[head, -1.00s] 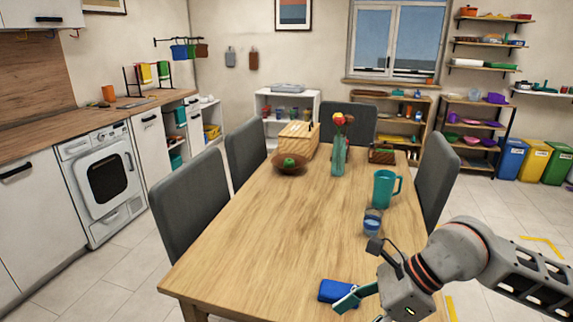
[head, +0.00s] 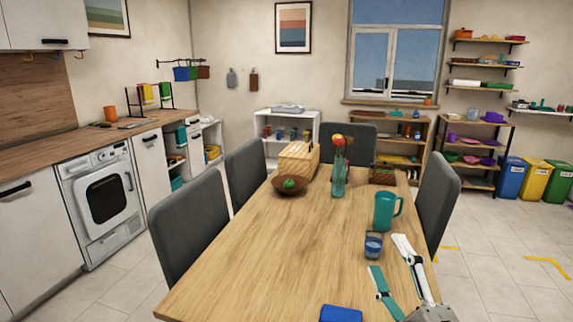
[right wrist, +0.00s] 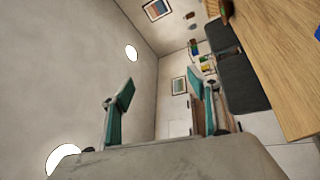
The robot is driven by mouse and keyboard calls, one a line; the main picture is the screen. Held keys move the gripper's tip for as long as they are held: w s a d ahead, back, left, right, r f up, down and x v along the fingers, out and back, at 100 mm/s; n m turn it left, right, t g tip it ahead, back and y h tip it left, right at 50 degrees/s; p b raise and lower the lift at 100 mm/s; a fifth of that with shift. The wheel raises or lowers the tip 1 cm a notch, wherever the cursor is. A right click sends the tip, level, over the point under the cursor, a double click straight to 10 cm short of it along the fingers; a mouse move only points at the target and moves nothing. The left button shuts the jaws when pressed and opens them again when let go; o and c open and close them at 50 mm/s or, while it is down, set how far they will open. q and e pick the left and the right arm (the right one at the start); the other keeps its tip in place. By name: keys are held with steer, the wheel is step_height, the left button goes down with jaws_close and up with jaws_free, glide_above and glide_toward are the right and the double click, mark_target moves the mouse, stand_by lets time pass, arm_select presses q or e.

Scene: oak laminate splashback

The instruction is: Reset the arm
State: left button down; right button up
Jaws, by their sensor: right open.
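My right gripper (head: 388,260) is at the lower right of the head view, above the right side of the wooden table (head: 250,240). Its two teal-padded fingers are spread apart with nothing between them. In the right wrist view, the open fingers (right wrist: 165,105) frame the wall and ceiling, with the table (right wrist: 285,70) at the upper right. A blue object (head: 340,313) lies on the table at the bottom edge of the head view, partly cut off and apart from the gripper. My left gripper is not in view.
Grey chairs (head: 190,228) surround the table. The table's left half is clear.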

steer(key=s+d+f+m+g+h, duration=0.2)
steer(key=d+f+m+g+h, duration=0.25)
steer(key=d+f, duration=0.4)
steer(key=s+d+f+m+g+h, duration=0.25)
steer(key=s+d+f+g, duration=0.2)
steer(key=s+f, duration=0.55)
steer(key=s+d+f+m+g+h, duration=0.1)
steer(key=s+d+f+m+g, duration=0.3)
steer(key=s+f, duration=0.55)
steer(key=w+a+f+m+t+y, duration=0.2)
steer(key=a+f+y, duration=0.5)
steer(key=a+f, duration=0.8)
steer(key=shift+w+a+f+t, duration=0.3)
steer(key=shift+w+a+t, duration=0.1)
steer(key=shift+a, duration=0.2)
